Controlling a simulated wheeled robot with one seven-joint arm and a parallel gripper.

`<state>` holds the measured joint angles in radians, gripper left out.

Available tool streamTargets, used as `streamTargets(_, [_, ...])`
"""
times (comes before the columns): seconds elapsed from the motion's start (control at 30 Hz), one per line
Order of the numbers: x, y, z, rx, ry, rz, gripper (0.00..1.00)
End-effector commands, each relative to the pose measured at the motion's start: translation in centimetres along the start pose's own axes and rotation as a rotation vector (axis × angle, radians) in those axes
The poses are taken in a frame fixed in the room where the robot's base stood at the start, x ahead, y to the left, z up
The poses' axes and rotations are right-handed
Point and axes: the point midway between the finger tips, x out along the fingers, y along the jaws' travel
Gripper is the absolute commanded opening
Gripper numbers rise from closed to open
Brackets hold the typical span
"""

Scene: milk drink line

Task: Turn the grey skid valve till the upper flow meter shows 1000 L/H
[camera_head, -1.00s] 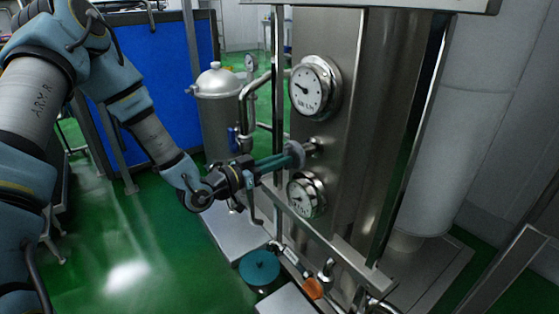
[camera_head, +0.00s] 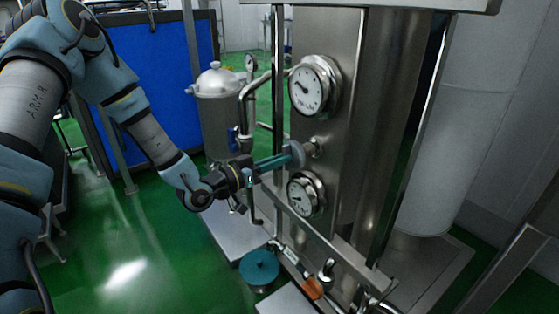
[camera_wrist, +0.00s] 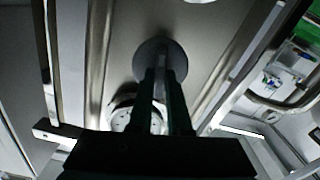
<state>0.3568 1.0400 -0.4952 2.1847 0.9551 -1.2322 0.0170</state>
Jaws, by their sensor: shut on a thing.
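The grey skid valve (camera_head: 297,154) is a round knob on a short stem from the steel panel, between two dials. My gripper (camera_head: 288,157) is shut on its rim from the left. In the wrist view the valve (camera_wrist: 160,48) shows as a grey disc beyond the two fingers of my gripper (camera_wrist: 161,82). The upper flow meter (camera_head: 308,90) is a white round dial above the valve; its needle is too small to read surely. The lower dial (camera_head: 303,195) sits below the valve; in the wrist view it (camera_wrist: 122,117) is partly hidden by my gripper.
A steel rail (camera_head: 330,240) crosses the skid below the lower dial. A steel filter vessel (camera_head: 217,95) with pipes stands behind my gripper. A teal round item (camera_head: 259,267) and an orange part (camera_head: 313,288) are low down. Green floor at left is open.

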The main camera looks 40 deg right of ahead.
Motion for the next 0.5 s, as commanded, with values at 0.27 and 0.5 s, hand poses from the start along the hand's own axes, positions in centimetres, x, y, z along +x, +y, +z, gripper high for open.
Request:
streamTargets(0.27, [-0.06,-0.12,0.0,-0.242,0.001,-0.002,0.0])
streamTargets(0.5, [-0.05,-0.17,-0.02,-0.442,0.001,-0.002,0.0])
